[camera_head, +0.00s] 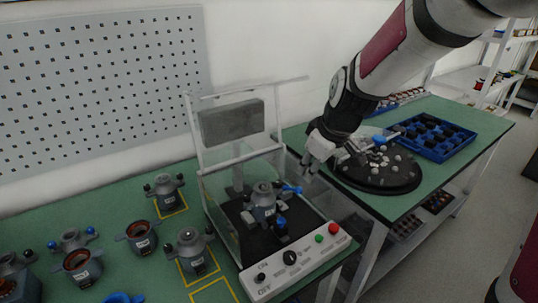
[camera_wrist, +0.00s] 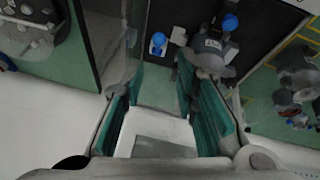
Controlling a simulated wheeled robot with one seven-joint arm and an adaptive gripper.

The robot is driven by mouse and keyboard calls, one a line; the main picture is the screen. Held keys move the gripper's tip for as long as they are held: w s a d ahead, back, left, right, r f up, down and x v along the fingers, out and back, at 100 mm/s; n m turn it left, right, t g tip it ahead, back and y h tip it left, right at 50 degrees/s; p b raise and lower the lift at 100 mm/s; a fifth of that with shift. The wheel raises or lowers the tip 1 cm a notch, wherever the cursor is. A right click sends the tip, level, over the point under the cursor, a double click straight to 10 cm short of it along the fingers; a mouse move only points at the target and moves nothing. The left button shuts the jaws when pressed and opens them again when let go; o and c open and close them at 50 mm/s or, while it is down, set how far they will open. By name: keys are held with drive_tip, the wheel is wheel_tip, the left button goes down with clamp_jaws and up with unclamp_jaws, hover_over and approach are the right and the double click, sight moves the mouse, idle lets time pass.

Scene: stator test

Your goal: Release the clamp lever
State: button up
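The test fixture (camera_head: 250,285) stands on the green table with a clear-walled frame around its dark bed. A grey stator housing (camera_head: 263,200) with a label sits upright in it. Two blue knobs show beside it: one lever knob (camera_head: 291,189) sticks out to the right, and another blue knob (camera_head: 281,224) is in front. In the wrist view a blue knob (camera_wrist: 158,42) lies just beyond the fingertips, and another (camera_wrist: 229,22) is by the housing (camera_wrist: 212,45). My gripper (camera_head: 310,163) is open and empty, above and right of the fixture. Its green-padded fingers (camera_wrist: 160,78) are apart.
The fixture's front panel has a dark dial (camera_head: 290,258), a green button (camera_head: 319,238) and a red button (camera_head: 333,228). Several more stator parts stand on the table at left. A round black tray (camera_head: 378,184) and a blue bin (camera_head: 430,150) are at right.

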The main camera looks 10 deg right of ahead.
sight(300, 189)
drive_tip(key=b+x, duration=0.1)
drive_tip(key=x, duration=1.3)
drive_tip(key=shift+w+f, duration=0.1)
drive_tip(key=shift+f, duration=0.05)
clamp_jaws()
